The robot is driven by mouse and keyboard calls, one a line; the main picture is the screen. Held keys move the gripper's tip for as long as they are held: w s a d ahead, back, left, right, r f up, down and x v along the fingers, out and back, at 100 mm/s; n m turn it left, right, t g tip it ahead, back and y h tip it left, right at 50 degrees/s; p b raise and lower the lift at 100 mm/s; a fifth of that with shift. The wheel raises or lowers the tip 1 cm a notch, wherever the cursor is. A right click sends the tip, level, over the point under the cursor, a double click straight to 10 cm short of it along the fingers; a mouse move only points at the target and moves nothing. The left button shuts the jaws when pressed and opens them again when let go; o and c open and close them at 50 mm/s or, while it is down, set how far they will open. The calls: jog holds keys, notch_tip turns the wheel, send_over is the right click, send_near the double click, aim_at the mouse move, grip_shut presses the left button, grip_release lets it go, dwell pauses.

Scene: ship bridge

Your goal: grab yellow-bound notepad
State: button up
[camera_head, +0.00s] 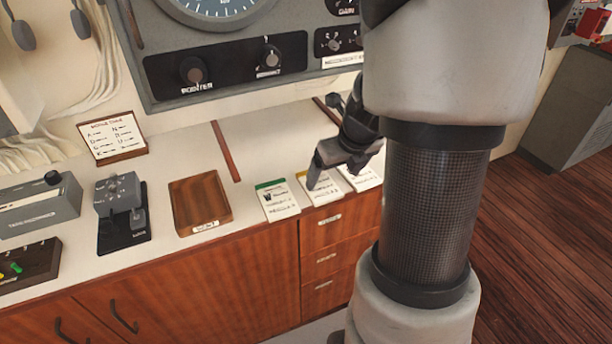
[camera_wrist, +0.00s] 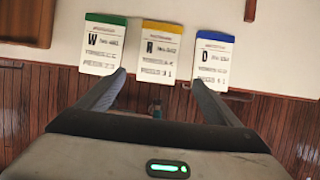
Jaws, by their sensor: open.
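The yellow-bound notepad (camera_wrist: 159,54) lies on the white counter in the wrist view, between a green-bound notepad (camera_wrist: 102,46) on its left and a blue-bound notepad (camera_wrist: 212,60) on its right. In the head view the yellow-bound notepad (camera_head: 318,190) is partly hidden by my gripper (camera_head: 332,175). My gripper is open and empty, above the counter's front edge. In the wrist view its two fingers (camera_wrist: 158,80) point toward the notepads, one on each side of the yellow-bound one. I cannot tell the height of the fingers above the counter.
The green-bound notepad (camera_head: 277,201) and a wooden tray (camera_head: 200,203) lie to the left on the counter. A control lever box (camera_head: 121,210) stands further left. Wooden drawers (camera_head: 330,243) are below the counter edge. An instrument panel (camera_head: 228,68) rises behind. Bare counter (camera_head: 265,150) lies behind the notepads.

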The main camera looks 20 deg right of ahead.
aim_at(323, 190)
jog(key=b+x, duration=0.1)
jog(key=x, duration=0.1)
jog(key=b+x, duration=0.1)
jog(key=x, duration=0.1)
jog(key=b+x, duration=0.1)
jog(key=x, duration=0.2)
jog(key=shift+w+a, duration=0.25)
jog(key=shift+a, duration=0.05)
jog(key=shift+r, duration=0.1)
jog(key=shift+c, duration=0.4)
jog(key=c, duration=1)
